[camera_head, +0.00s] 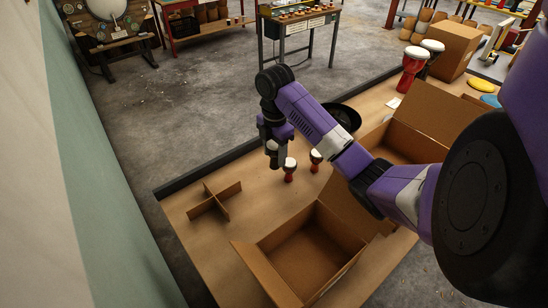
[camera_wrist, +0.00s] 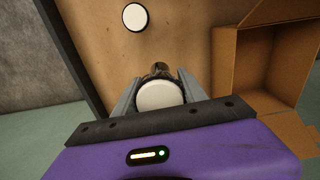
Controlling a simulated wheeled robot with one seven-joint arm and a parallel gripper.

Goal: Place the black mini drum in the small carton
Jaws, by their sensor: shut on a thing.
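My gripper (camera_head: 274,158) is shut on a mini drum with a white head. In the wrist view, that white head (camera_wrist: 158,95) sits between the two fingers, with a dark brownish part of the body showing beyond it. The fingers hide most of its body, so its colour is hard to tell. An open cardboard carton (camera_head: 268,272) stands at the front of the table, to the right of and nearer than my gripper. It shows in part at the right of the wrist view (camera_wrist: 288,75). Which carton is the small one is not certain.
A cardboard divider (camera_head: 216,203) lies left. A second open carton (camera_head: 430,110) and taller red drum (camera_head: 411,72) stand farther back.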

